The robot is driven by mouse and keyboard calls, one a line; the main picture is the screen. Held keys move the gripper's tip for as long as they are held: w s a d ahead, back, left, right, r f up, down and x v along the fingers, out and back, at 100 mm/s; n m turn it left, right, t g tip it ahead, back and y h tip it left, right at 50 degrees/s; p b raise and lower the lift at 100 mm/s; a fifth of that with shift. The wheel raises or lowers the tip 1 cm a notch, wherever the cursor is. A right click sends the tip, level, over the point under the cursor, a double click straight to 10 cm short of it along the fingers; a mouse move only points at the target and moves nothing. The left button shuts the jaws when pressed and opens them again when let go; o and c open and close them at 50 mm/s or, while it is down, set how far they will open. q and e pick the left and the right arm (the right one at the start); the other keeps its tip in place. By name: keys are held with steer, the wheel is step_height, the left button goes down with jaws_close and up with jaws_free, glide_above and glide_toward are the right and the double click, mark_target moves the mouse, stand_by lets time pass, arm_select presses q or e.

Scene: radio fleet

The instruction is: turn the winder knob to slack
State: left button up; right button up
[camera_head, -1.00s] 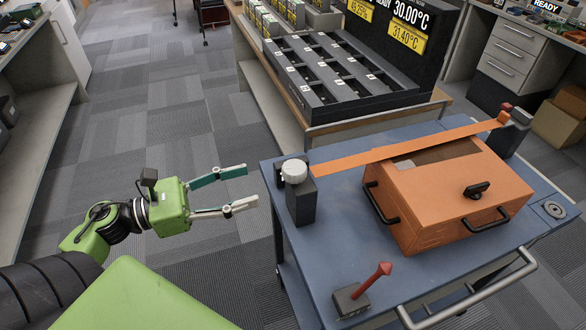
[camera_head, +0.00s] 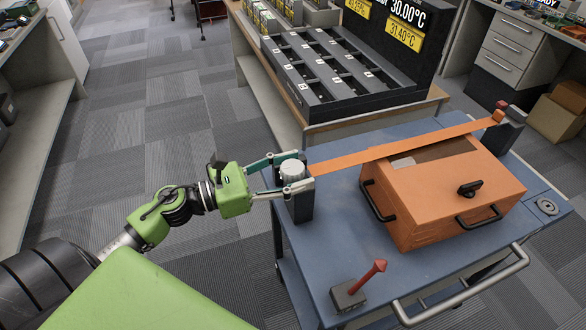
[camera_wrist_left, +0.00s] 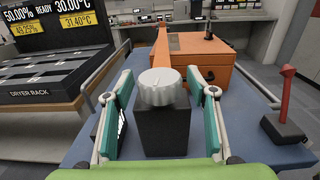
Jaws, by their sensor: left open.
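The winder knob (camera_head: 292,171) is a silver, ridged cap on a dark post (camera_head: 302,205) at the left edge of the blue cart. It also shows in the left wrist view (camera_wrist_left: 161,86), atop its black block. My left gripper (camera_head: 290,171) is open, its two fingers reaching to either side of the knob. In the left wrist view, gaps show between the fingers (camera_wrist_left: 161,92) and the knob. An orange strap (camera_head: 400,145) runs from the winder post to a dark post (camera_head: 508,125) at the cart's far right. My right gripper is not in view.
An orange box (camera_head: 440,195) with black handles stands on the blue cart (camera_head: 400,270) under the strap. A red lever (camera_head: 368,277) stands on a dark base at the cart's front. A dryer rack (camera_head: 325,75) sits on a bench behind. Carpeted floor is clear on the left.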

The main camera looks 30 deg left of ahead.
arm_select(q)
steer(key=c, duration=1.1)
